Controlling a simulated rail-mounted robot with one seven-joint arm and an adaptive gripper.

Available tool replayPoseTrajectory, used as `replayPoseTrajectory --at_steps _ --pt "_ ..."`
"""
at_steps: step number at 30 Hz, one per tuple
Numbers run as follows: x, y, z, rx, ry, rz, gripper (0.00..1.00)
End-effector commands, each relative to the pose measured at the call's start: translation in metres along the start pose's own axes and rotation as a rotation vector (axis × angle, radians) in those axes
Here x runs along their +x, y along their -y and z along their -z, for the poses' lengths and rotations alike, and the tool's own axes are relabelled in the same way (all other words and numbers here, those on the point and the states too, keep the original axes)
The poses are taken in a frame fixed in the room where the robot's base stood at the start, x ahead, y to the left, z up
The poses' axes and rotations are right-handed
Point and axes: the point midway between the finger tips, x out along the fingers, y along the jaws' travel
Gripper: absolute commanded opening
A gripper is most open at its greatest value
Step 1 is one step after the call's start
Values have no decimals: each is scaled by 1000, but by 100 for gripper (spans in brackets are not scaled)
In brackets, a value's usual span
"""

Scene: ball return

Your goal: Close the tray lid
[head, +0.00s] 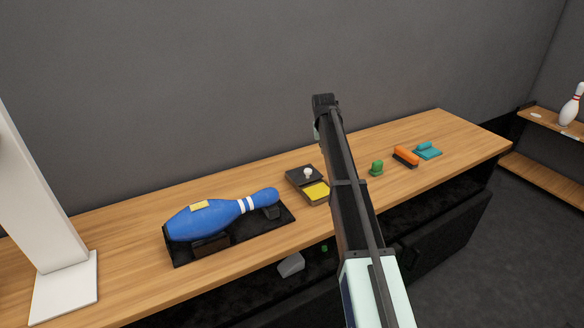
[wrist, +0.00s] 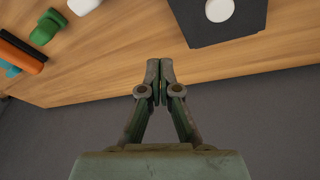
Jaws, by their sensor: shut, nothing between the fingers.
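The tray (head: 322,202) is a small dark box on the wooden counter, just left of my arm in the head view. Its dark lid (head: 296,175) with a white round knob (head: 308,173) covers the back part. A yellow area (head: 316,191) shows uncovered at the front. In the wrist view the dark lid (wrist: 232,32) and white knob (wrist: 219,9) show at the top, right of centre. My gripper (wrist: 160,64) is shut and empty, below and left of the lid in that view and apart from it. Its fingertips cannot be made out in the head view.
A blue bowling pin (head: 210,220) lies on a black stand left of the tray. Green (head: 376,168), orange (head: 406,157) and teal (head: 428,150) items sit to the right. A white item (wrist: 84,5) shows in the wrist view. A grey wall (head: 200,90) backs the counter.

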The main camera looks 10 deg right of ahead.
Motion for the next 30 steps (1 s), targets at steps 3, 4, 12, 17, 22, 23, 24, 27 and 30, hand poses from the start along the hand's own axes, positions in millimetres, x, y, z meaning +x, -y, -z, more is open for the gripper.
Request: replayPoseTrajectory --at_steps 3,4,12,17,22,23,24,27,30 --pt "-20 27 16 51 -20 69 0" --pt "-23 31 18 59 -22 80 0" --pt "-14 40 21 75 -23 101 0" --pt "12 42 22 74 -22 100 0" --pt "46 45 23 73 -22 99 0" --pt "52 46 24 73 -22 99 0" --pt "59 47 24 73 -23 99 0" --pt "67 48 15 73 -24 99 0" --pt "63 48 0 73 -25 99 0"
